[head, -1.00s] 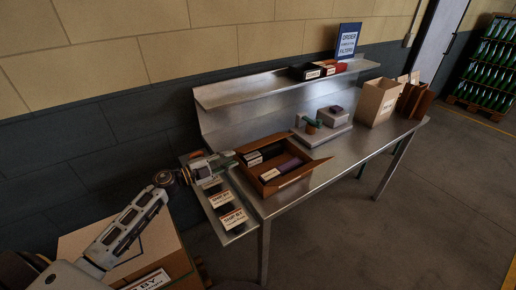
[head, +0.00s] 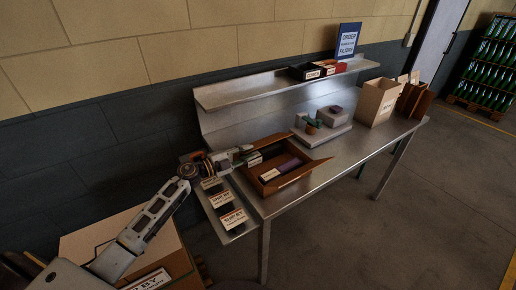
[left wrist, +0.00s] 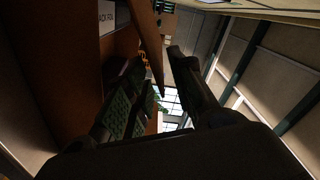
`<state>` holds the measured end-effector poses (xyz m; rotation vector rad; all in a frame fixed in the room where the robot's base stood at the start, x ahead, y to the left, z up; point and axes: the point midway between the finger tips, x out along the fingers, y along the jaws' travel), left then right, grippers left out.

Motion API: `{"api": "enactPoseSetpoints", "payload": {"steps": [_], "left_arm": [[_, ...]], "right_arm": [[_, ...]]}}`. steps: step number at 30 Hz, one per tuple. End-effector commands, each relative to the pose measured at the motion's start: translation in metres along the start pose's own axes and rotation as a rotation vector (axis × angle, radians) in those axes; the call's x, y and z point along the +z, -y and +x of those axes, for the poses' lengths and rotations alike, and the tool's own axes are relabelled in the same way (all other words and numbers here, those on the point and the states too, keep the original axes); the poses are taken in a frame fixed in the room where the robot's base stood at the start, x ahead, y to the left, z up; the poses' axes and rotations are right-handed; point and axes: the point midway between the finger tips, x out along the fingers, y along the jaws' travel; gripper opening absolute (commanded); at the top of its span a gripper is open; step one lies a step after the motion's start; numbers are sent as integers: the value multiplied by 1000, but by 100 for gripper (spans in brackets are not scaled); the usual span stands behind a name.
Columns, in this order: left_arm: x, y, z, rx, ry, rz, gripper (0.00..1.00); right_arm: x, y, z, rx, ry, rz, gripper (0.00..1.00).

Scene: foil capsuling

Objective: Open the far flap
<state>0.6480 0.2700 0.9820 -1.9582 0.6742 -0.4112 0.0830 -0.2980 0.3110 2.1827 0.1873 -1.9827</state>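A brown cardboard box (head: 262,188) stands open on the metal table, with dark items and a white label inside. Its right flap (head: 311,168) leans outward. The far flap (head: 270,140) stands up along the back edge. My left gripper (head: 247,151) is at the box's far left corner, by the end of the far flap. In the left wrist view my left gripper (left wrist: 166,80) has its fingers apart, with a brown cardboard panel (left wrist: 150,45) running between or just beyond them. Contact cannot be told. My right gripper is not in view.
A side shelf with labelled cartons (head: 221,199) lies left of the box. A raised shelf (head: 240,92) runs behind. Bare table (head: 340,160) lies between.

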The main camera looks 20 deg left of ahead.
Motion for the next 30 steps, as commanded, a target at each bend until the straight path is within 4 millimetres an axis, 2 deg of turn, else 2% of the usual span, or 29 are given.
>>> {"api": "enactPoseSetpoints", "payload": {"steps": [5,18,30], "left_arm": [[0,1,16,-3,0,-1,24],[0,1,50,-1,0,0,24],[0,0,56,0,1,0,24]], "right_arm": [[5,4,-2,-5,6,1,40],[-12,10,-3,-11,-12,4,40],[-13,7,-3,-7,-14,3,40]]}}
